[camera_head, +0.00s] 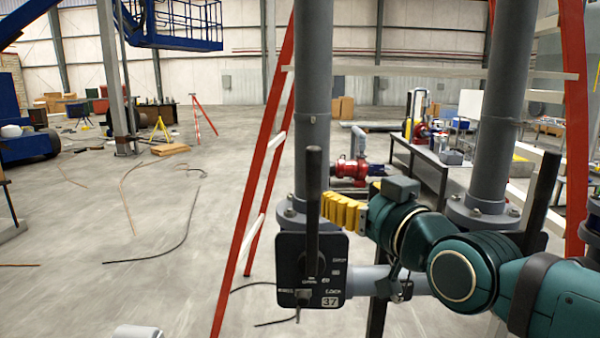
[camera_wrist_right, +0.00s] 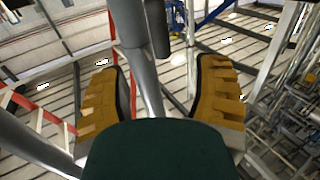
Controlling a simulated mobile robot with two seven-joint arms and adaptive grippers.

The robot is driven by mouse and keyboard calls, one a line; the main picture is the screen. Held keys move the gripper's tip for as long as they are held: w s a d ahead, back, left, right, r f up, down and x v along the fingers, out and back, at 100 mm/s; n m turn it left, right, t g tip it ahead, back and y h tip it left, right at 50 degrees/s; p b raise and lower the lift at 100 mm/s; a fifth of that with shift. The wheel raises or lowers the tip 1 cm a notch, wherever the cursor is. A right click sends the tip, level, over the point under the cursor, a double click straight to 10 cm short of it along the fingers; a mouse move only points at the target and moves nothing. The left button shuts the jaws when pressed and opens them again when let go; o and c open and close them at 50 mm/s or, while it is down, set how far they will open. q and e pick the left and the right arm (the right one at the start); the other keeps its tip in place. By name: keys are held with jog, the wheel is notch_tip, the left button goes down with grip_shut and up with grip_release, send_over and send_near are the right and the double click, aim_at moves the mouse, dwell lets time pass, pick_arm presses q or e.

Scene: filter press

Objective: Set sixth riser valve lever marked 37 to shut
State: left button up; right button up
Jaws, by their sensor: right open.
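The plate's other small markings are too small to read surely. My right gripper (camera_head: 335,210), with yellow fingers, is open just right of the lever, at about the height of its middle and apart from it in the picture. In the right wrist view my open fingers (camera_wrist_right: 160,72) stand wide apart, and a dark bar, probably the lever, shows between and beyond them. My left gripper is not in view.
A grey riser pipe (camera_head: 312,90) rises behind the lever, and a second pipe (camera_head: 500,100) stands at right with another black lever (camera_head: 541,200). A red ladder frame (camera_head: 262,180) stands close on the left. The floor further left is mostly open, with loose cables.

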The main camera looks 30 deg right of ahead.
aim_at(317, 176)
jog(key=w, duration=0.9)
jog(key=w+d, duration=0.1)
jog(key=w, duration=0.3)
jog(key=shift+w+d, duration=0.1)
jog(key=shift+w, duration=0.2)
grip_shut()
